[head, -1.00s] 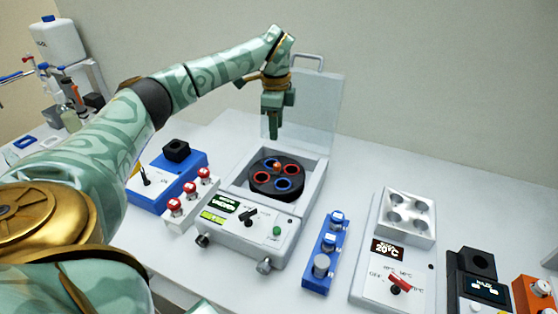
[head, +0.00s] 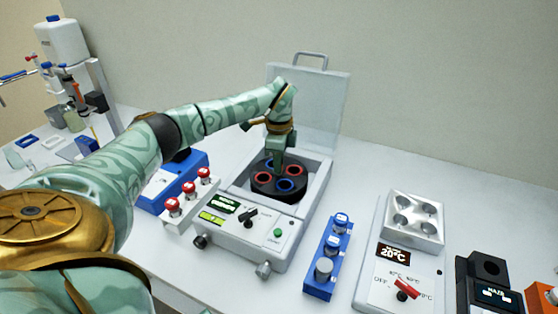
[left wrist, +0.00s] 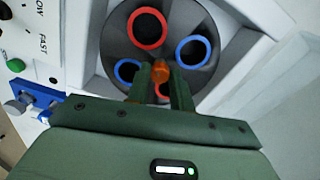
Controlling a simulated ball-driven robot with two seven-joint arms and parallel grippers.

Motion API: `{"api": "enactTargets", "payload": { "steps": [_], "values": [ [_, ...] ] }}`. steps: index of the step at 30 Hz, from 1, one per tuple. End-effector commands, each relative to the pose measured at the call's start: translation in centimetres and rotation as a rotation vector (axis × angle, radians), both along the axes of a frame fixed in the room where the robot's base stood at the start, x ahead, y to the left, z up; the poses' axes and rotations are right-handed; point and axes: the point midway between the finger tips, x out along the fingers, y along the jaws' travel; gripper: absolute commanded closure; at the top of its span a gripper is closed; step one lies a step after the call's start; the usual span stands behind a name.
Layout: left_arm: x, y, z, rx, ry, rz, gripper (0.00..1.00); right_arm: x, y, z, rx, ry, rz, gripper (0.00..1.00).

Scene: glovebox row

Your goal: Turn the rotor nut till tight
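The centrifuge (head: 240,235) stands open with its clear lid raised behind it. Its dark rotor (head: 262,184) has red-ringed and blue-ringed holes. My left gripper (head: 278,168) points down over the middle of the rotor. In the left wrist view the orange rotor nut (left wrist: 161,70) shows between the fingertips of the left gripper (left wrist: 160,80), one finger on each side. I cannot tell whether the fingers press on the nut. In the head view the gripper hides the nut. My right gripper is not in view.
Red-capped vials (head: 190,190) stand left of the centrifuge, by a blue device (head: 193,166). A blue vial rack (head: 315,280) stands at its right. Further right is a heating block (head: 385,265) reading 20 °C. White bench shows between them.

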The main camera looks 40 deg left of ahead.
Motion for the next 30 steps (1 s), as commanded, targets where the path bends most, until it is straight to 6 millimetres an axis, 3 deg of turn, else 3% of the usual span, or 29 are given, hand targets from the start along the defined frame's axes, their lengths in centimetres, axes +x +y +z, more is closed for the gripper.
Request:
{"api": "enactTargets", "payload": {
  "steps": [1, 2, 20, 30],
  "values": [
    [0.0, 0.0, 0.0, 0.000, 0.000, 0.000, 0.92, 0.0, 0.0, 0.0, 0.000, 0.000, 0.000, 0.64],
    [0.0, 0.0, 0.0, 0.000, 0.000, 0.000, 1.00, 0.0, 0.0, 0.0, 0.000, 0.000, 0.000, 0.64],
    [0.0, 0.0, 0.1, 0.000, -0.001, -0.060, 1.00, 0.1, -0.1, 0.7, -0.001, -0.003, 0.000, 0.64],
    [0.0, 0.0, 0.4, 0.001, -0.002, -0.202, 1.00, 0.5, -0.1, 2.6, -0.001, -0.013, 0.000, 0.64]
  ]
}}
